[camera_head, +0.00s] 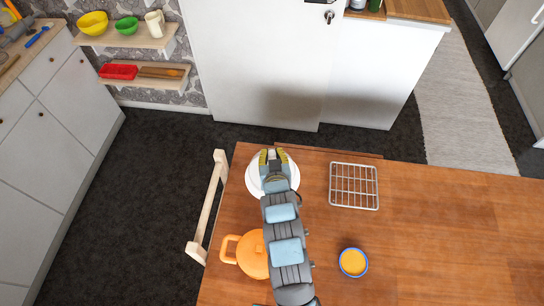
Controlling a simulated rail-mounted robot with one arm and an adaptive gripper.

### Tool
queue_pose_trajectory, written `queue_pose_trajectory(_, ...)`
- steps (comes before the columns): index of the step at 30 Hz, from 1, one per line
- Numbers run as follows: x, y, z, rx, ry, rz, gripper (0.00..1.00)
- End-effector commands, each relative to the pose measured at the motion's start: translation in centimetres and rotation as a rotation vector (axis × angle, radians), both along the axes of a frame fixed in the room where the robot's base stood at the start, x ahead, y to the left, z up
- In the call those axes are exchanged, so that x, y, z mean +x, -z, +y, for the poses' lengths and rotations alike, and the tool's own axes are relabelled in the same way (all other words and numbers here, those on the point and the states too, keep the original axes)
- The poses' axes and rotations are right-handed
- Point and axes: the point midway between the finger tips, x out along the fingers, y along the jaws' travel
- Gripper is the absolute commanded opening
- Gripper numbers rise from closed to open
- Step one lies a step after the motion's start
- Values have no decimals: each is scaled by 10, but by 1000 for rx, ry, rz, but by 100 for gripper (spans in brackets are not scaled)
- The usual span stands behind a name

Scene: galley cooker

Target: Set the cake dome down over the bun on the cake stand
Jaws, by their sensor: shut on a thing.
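My gripper (273,156) is over the far left part of the wooden table, with my arm reaching up from the bottom of the view. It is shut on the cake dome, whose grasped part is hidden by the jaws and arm. A white round shape (254,181) shows on both sides of the gripper; it looks like the cake stand, but I cannot clearly separate stand from dome here. The bun is not visible, hidden behind my gripper and arm. I cannot tell whether the dome touches the stand.
A wire cooling rack (354,186) lies to the right. An orange pot (252,256) stands nearer, left of my arm, and a blue-rimmed orange dish (353,262) sits to the right of it. A pale wooden rail (208,208) lies along the left edge. The table's right side (460,240) is clear.

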Motion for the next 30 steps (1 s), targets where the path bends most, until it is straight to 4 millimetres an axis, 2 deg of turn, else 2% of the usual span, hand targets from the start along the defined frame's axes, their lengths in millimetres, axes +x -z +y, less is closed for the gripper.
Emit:
queue_pose_trajectory(1,-1,10,0,-1,0,7,0)
queue_pose_trajectory(3,-1,16,0,0,0,4,0)
queue_pose_trajectory(15,-1,20,0,-1,-1,0,0)
queue_pose_trajectory(16,-1,19,0,-1,-1,0,30)
queue_pose_trajectory(17,-1,19,0,-1,-1,0,38)
queue_pose_trajectory(18,-1,19,0,-1,-1,0,41)
queue_pose_trajectory(30,-4,16,-1,0,0,2,41)
